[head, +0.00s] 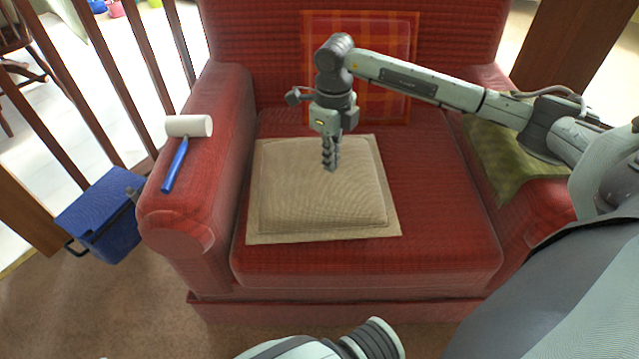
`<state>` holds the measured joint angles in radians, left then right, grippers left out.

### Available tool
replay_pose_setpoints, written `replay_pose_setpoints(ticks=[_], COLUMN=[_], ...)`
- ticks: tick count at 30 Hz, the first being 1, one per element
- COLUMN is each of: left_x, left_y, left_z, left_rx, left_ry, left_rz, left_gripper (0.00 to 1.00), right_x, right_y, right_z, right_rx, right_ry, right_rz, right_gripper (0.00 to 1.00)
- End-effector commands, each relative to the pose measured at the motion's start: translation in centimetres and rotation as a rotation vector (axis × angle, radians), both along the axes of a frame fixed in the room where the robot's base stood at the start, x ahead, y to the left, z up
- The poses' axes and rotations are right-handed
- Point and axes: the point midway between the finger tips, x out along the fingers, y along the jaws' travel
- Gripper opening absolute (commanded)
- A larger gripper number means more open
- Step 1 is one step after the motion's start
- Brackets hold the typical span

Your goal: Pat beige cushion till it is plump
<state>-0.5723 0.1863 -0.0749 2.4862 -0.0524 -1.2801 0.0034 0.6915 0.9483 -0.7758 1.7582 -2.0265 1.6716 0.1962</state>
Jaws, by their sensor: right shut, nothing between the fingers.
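The beige cushion (310,205) lies flat on the seat of a red armchair (450,215). Its middle bulges up a little above a flat border. My right gripper (331,168) points straight down over the back part of the cushion, with its fingers shut and empty. The fingertips are at or just above the cushion's top; I cannot tell whether they touch. My left gripper is not in view; only part of my left arm shows at the bottom edge.
A lint roller (188,126) with a blue handle lies on the left armrest. A blue bin (103,215) stands left of the chair. An orange checked cushion (390,40) leans on the backrest. A green cloth (500,155) drapes the right armrest. The seat right of the cushion is clear.

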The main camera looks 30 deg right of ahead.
Motion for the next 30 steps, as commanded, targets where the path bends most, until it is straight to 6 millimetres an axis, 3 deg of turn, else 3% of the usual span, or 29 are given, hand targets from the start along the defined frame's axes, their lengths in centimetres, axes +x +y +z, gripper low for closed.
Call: replay_pose_setpoints(ticks=[10,16,30], left_x=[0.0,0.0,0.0], left_y=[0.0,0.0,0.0], left_z=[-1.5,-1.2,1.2], left_rx=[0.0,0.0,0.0], left_ry=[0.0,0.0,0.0], left_rz=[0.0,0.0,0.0], left_gripper=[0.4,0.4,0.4], right_x=[0.0,0.0,0.0], right_y=[0.0,0.0,0.0], right_z=[-2.0,-1.7,1.8], right_rx=[0.0,0.0,-0.001], right_ry=[0.0,0.0,0.001], right_rz=[0.0,0.0,0.0], right_gripper=[0.0,0.0,0.0])
